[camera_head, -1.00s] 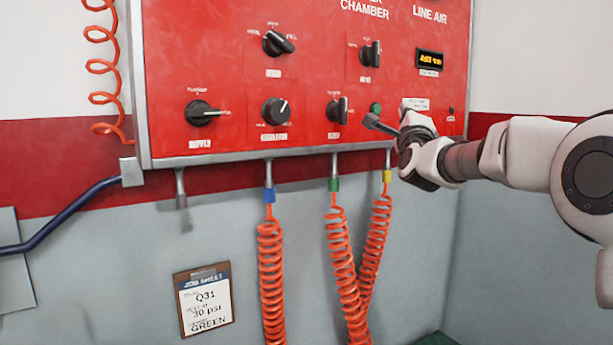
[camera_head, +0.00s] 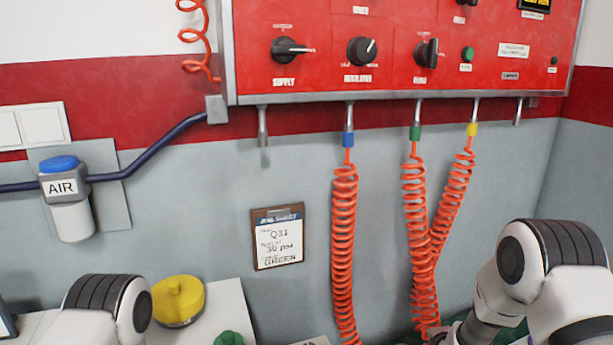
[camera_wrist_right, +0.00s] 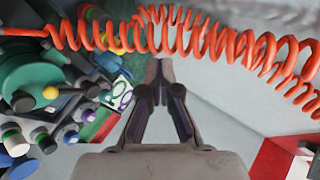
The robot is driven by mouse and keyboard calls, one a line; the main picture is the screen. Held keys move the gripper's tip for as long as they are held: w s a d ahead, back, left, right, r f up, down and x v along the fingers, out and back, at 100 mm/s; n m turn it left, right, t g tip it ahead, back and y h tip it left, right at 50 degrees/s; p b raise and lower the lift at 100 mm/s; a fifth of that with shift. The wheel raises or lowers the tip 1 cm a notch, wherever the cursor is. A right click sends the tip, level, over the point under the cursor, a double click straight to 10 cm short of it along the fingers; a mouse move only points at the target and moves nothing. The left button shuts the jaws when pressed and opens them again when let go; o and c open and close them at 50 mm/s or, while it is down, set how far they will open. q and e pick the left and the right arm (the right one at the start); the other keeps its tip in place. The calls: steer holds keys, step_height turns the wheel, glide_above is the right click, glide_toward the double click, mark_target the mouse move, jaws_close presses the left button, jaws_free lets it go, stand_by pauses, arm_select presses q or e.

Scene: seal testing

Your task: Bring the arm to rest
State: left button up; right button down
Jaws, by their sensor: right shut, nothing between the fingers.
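My right arm (camera_head: 545,285) is at the lower right of the head view, below the red panel (camera_head: 320,75). In the right wrist view my right gripper (camera_wrist_right: 160,72) is shut, its fingertips together with nothing between them. An orange coiled hose (camera_wrist_right: 200,38) crosses that view close by the fingertips; I cannot tell whether they touch. My left arm (camera_head: 105,305) shows at the lower left of the head view; its gripper is out of view.
Orange coiled hoses with blue (camera_head: 347,139), green (camera_head: 415,132) and yellow (camera_head: 472,129) collars hang from the panel. A job sheet (camera_head: 277,238) is on the wall. A yellow knob-like part (camera_head: 178,300) stands at lower left. The wrist view shows several coloured fittings (camera_wrist_right: 50,95) at left.

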steer(key=s+a+f+n+g+y, duration=0.1)
steer(key=s+a+f+n+g, duration=0.15)
steer(key=s+f, duration=0.7)
steer(key=s+a+f+n+g, duration=0.1)
steer(key=s+f+n+g, duration=0.4)
steer(key=s, duration=0.8)
steer(key=s+a+n+g+y, duration=0.1)
steer(key=s+n, duration=0.8)
steer(key=s, duration=1)
steer(key=shift+s+a+f+n+g, duration=0.2)
steer(key=shift+s+a+n+g, duration=0.15)
steer(key=shift+a+g, duration=0.65)
steer(key=shift+d, duration=0.2)
stand_by(2.6)
